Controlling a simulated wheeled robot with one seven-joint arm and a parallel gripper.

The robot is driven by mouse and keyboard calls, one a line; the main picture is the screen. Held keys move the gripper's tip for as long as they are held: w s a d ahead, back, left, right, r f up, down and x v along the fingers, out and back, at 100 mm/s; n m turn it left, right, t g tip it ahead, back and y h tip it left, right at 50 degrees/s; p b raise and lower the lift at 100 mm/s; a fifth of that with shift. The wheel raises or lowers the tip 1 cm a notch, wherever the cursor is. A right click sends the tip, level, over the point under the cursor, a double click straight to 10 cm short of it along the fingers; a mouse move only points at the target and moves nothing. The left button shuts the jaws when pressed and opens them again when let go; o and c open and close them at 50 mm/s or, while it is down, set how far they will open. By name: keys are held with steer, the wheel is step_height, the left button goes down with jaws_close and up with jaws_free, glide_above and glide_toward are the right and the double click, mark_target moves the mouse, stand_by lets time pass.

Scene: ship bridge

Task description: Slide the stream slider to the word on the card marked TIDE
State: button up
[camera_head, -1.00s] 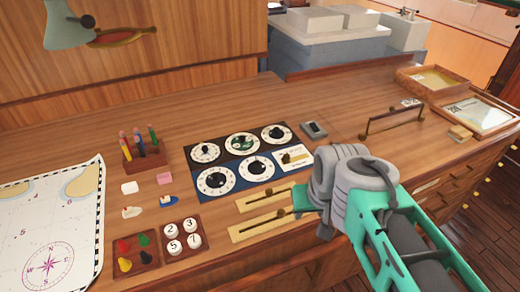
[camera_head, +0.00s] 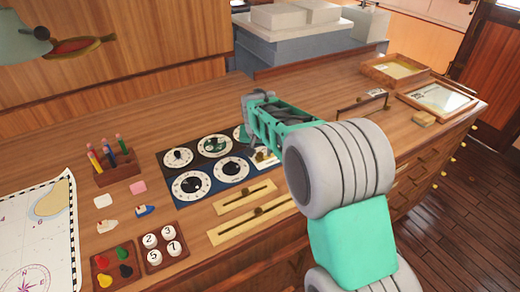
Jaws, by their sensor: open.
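Two pale brass slider plates lie on the desk in front of the dial panel. The upper, shorter slider (camera_head: 231,202) has a dark knob near its middle. The lower slider (camera_head: 230,232) also has a dark knob, and its right end is hidden behind my arm. Their lettering is too small to read, so I cannot tell which is the stream slider. No readable TIDE card shows. A framed paper (camera_head: 442,98) and a tray with a yellowish sheet (camera_head: 398,68) lie at the right, their text illegible.
The dial panel (camera_head: 205,165) is partly covered by my arm. A metal rail (camera_head: 362,103) stands to its right. Pen holder (camera_head: 117,170), peg tray (camera_head: 117,270), number-button tray (camera_head: 163,247) and chart (camera_head: 40,230) are at left. The desk between dials and back wall is mostly clear.

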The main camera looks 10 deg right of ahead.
steer(key=shift+f, duration=0.2)
steer(key=shift+c, duration=0.5)
jaws_close()
stand_by(0.8)
